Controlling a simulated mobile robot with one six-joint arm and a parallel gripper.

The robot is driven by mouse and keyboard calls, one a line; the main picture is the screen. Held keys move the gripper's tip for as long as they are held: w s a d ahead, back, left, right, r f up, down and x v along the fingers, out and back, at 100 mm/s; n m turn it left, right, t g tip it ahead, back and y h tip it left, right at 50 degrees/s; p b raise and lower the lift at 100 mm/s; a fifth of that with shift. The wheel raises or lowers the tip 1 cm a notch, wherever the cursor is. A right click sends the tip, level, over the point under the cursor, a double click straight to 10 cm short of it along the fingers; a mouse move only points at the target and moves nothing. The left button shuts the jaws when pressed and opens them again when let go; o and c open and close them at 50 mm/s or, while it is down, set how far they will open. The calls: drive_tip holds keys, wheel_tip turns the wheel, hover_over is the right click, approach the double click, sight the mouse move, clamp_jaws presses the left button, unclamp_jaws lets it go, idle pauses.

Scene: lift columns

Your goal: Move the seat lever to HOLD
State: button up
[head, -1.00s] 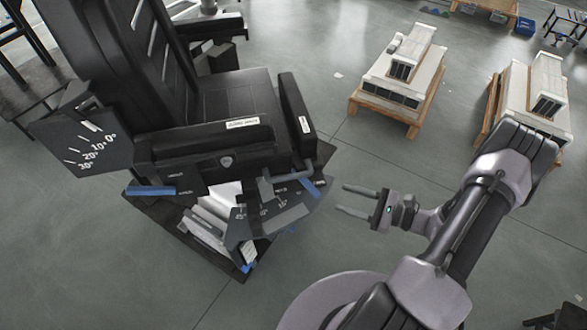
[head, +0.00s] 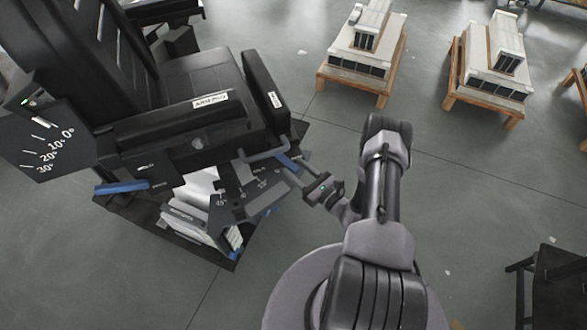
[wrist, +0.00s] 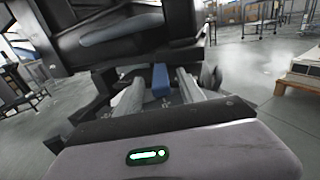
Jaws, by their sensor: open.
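A black seat (head: 195,85) stands at the left of the head view. A blue lever handle (head: 287,162) sticks out at its front right corner, beside a dark marked plate (head: 262,190). My gripper (head: 293,171) is open at this handle. In the wrist view the blue handle (wrist: 161,80) lies between my two spread fingers (wrist: 160,92); contact cannot be told. A second blue handle (head: 122,187) sits at the seat's front left by another small plate (head: 160,180). The small lettering is too blurred to read, so the HOLD mark cannot be picked out.
A dark angle plate (head: 45,145) marked 0° to 30° is at the seat's left. Pale stacked blocks on wooden pallets (head: 360,80) (head: 485,90) stand at the back right. A dark table (head: 548,285) is at the lower right. Floor between is clear.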

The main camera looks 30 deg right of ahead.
drive_tip(key=shift+x, duration=0.85)
clamp_jaws()
idle(0.8)
